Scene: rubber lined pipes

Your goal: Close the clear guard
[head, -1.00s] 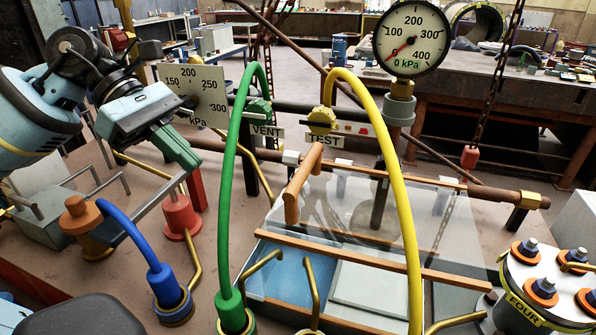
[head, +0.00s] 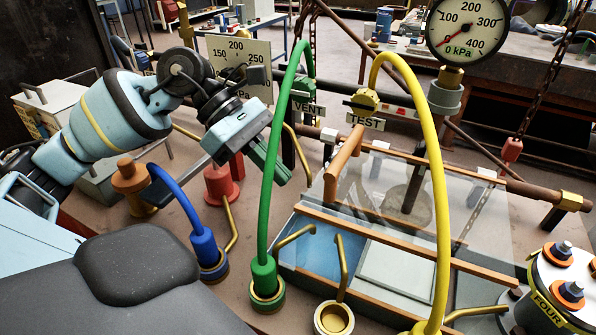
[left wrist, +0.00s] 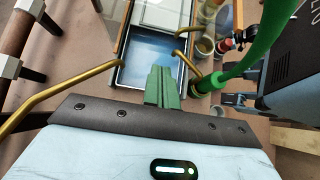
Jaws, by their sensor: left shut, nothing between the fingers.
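The clear guard (head: 385,195) is a see-through panel in the head view. It has an orange grip (head: 345,165) at its left and an orange bar (head: 400,244) along its front edge. It slopes up above a blue-lined tray (head: 345,298), whose front part is uncovered. My left gripper (head: 277,172) is shut and empty, left of the guard and apart from it, with the green hose partly in front. Its green fingers (left wrist: 160,88) point toward the tray (left wrist: 118,75) in the left wrist view. My right gripper is not in view.
A green hose (head: 266,190) and a yellow hose (head: 436,170) arch in front of the guard. A blue hose (head: 175,185) stands at the left. Brass pipes (head: 342,265) rise by the tray. A round gauge (head: 467,25) stands behind, and a bolted drum (head: 550,285) sits at the right.

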